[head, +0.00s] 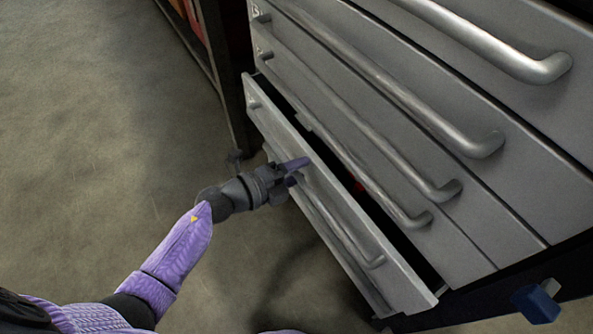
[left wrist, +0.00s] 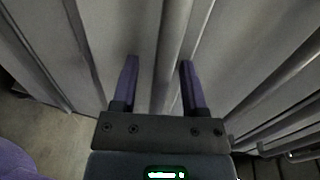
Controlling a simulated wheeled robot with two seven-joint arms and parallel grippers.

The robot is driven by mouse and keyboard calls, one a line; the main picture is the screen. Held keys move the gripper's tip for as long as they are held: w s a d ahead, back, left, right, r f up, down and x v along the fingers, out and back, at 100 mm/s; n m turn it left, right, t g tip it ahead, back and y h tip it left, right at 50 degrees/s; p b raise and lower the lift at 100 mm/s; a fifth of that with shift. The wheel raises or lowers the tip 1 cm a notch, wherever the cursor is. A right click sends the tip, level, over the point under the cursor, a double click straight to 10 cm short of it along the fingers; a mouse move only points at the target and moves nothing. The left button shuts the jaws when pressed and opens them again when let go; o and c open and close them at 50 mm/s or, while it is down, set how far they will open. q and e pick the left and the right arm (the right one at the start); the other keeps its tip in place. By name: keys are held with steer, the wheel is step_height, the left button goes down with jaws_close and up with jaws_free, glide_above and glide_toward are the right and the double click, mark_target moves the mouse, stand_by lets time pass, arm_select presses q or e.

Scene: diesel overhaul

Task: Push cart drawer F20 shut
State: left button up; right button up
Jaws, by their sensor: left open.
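The grey cart drawer (head: 362,222), low on the cart, stands pulled out a little, with a dark gap behind its front. I cannot read a label on it. A long bar handle (head: 345,238) runs along its front. My left gripper (head: 296,172) is at this front, near the handle's middle. In the left wrist view my left gripper (left wrist: 159,84) is open, its purple fingers apart on either side of the bar handle (left wrist: 172,45). I cannot tell whether the fingers touch the bar or the drawer front. My right gripper is not in view.
Several drawers with bar handles (head: 420,95) sit above, looking shut. A bit of red (head: 358,187) shows in the gap. A dark shelf frame (head: 222,60) stands left of the cart. A blue block (head: 537,302) is at lower right. The concrete floor (head: 90,130) at left is clear.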

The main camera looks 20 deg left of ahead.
arm_select(q)
jaws_close()
stand_by(1.4)
